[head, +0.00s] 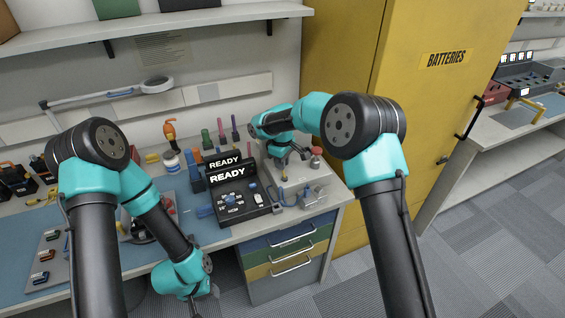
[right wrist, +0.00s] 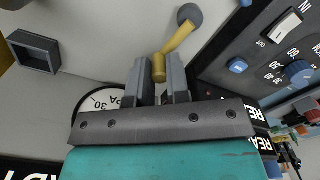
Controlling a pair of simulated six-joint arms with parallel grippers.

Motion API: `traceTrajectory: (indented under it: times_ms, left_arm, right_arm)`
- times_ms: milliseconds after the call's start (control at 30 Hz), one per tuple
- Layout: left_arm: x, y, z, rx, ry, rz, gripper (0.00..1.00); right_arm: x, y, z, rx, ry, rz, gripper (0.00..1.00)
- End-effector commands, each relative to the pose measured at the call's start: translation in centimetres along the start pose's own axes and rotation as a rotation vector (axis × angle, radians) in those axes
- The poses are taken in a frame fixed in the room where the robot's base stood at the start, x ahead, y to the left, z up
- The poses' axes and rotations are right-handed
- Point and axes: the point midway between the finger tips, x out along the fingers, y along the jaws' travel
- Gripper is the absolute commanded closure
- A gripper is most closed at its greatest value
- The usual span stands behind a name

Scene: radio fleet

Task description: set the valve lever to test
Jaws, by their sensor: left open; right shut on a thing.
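The valve lever (right wrist: 176,42) is a bent yellow bar with a dark round hub on a pale panel in the right wrist view. My right gripper (right wrist: 158,82) is shut on the lever's yellow end. In the head view my right gripper (head: 285,158) is over the pale valve box (head: 298,178) at the back right of the bench, and its arm hides part of the box. I see no readable test mark by the lever. My left gripper (head: 207,293) is low in front of the bench edge, open and empty, its fingers small and dark.
A black radio unit (head: 235,202) with READY displays stands left of the valve box. A red knob (head: 317,152) is on the box's right side. A gauge dial (right wrist: 100,100) is partly hidden behind my right gripper. A yellow batteries cabinet (head: 405,120) stands at the right.

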Motion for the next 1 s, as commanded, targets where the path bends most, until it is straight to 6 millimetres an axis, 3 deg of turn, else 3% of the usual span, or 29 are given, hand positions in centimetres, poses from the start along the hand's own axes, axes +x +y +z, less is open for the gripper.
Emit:
traceTrajectory:
  times_ms: [167,200,467,767,1000]
  left_arm:
    - [0.0,0.0,0.0,0.000,0.000,0.000,0.57]
    - [0.0,0.0,0.0,0.000,0.000,0.000,0.57]
    - [0.0,0.0,0.0,0.000,0.000,0.000,0.57]
    - [0.0,0.0,0.0,0.000,0.000,0.000,0.57]
    - [0.0,0.0,0.0,0.000,0.000,0.000,0.57]
  right_arm:
    - [-0.1,0.0,-0.1,0.000,0.002,0.001,1.00]
    - [-0.1,0.0,-0.1,0.000,0.002,0.001,0.83]
    - [-0.1,0.0,0.0,0.001,0.001,0.000,0.58]
    - [-0.2,0.0,0.0,0.001,0.001,0.000,0.58]
    - [-2.4,0.0,-0.1,0.002,0.003,0.002,0.58]
